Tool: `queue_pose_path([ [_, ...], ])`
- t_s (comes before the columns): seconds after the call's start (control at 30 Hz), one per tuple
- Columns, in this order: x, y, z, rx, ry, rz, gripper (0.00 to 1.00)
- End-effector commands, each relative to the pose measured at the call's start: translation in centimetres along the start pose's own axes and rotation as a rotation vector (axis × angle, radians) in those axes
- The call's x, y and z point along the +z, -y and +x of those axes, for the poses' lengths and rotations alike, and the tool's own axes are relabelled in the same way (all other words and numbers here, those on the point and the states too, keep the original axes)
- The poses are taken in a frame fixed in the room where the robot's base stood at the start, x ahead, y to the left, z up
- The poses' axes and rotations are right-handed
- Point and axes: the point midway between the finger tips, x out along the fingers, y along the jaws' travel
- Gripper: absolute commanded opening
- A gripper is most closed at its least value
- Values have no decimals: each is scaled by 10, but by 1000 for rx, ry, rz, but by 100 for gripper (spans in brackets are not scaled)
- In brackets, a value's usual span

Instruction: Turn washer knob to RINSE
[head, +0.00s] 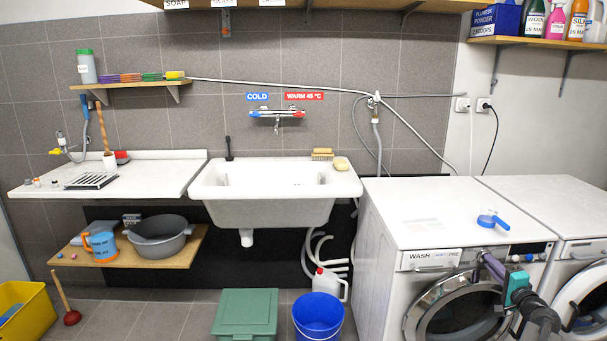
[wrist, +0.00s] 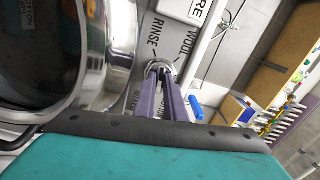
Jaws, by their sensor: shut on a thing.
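The washer (head: 380,262) is the white front-loader at the right of the head view, with a round glass door (head: 437,312) and a drawer marked WASH. In the wrist view its knob (wrist: 159,66) is a small round silvery dial on the grey panel. The printed words RINSE (wrist: 152,38) and WOOL (wrist: 186,42) stand around it, with dark tick lines. My gripper (head: 484,260) has purple fingers reaching the panel above the door. In the wrist view my gripper (wrist: 162,78) is shut on the knob. The fingers hide much of it, and I cannot tell where it points.
A blue scoop (head: 490,219) lies on the washer top. A second white machine (head: 560,200) stands close at the right. The sink (head: 275,190), a blue bucket (head: 318,317) and a green box (head: 246,313) are to the left. The door's chrome rim is close beside my fingers.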

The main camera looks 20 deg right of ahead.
Motion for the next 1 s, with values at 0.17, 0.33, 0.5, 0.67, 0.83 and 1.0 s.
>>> queue_pose_path([
  [0.17, 3, 3, 4, -8, 6, -27, 0],
  [0.33, 3, 3, 4, -8, 6, -49, 0],
  [0.5, 3, 3, 4, -9, 6, -74, 0],
  [0.67, 3, 4, 5, -10, 6, -98, 0],
  [0.83, 3, 4, 5, -9, 6, -121, 0],
  [1.0, 3, 4, 5, -10, 6, -147, 0],
])
